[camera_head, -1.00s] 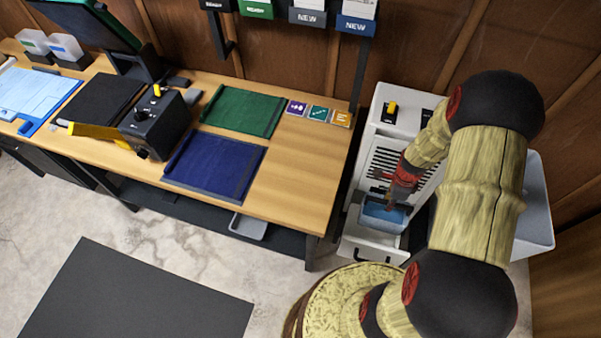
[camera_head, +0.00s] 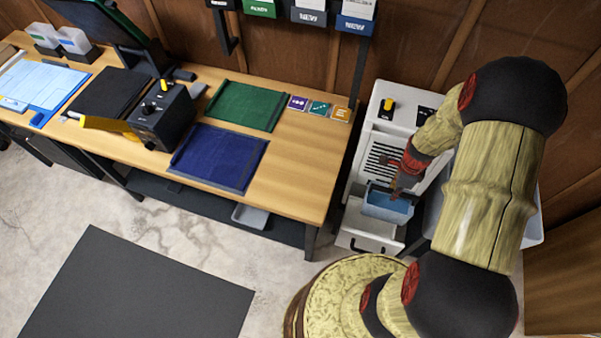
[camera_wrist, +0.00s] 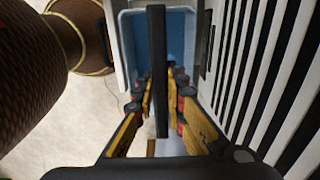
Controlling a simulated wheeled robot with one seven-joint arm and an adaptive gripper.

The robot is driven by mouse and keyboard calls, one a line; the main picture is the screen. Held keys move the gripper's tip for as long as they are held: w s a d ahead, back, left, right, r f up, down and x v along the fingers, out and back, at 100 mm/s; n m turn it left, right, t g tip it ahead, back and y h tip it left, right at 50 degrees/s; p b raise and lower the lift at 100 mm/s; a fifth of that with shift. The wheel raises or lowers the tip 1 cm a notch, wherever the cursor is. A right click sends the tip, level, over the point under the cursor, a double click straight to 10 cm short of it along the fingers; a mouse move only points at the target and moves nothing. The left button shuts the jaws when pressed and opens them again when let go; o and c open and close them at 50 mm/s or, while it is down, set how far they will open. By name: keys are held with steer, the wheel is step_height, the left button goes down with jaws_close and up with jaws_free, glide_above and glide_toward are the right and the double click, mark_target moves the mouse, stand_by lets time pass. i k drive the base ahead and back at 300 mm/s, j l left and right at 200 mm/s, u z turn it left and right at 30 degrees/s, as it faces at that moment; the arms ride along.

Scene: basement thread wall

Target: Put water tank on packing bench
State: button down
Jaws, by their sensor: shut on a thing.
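The water tank (camera_head: 388,207) is a pale grey-blue open bin at the front of a white machine (camera_head: 386,120) right of the bench. My gripper (camera_head: 399,186) is above the tank and shut on it. In the wrist view the tank (camera_wrist: 130,50) shows its blue inside, and a dark bar crosses between my gripper's fingers (camera_wrist: 163,92). The exact grip is partly hidden. The packing bench (camera_head: 297,165) has a wooden top and stands left of the machine.
A blue mat (camera_head: 218,157), a green mat (camera_head: 246,106) and small coloured cards (camera_head: 319,108) lie on the bench. A black device (camera_head: 163,118) stands farther left. The bench's right end is bare wood. A grey bin (camera_head: 532,228) stands right of the machine.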

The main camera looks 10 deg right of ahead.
mark_target(298, 170)
steer(key=k+l, duration=0.15)
steer(key=k, duration=0.3)
steer(key=k+l, duration=0.2)
steer(key=k, duration=0.25)
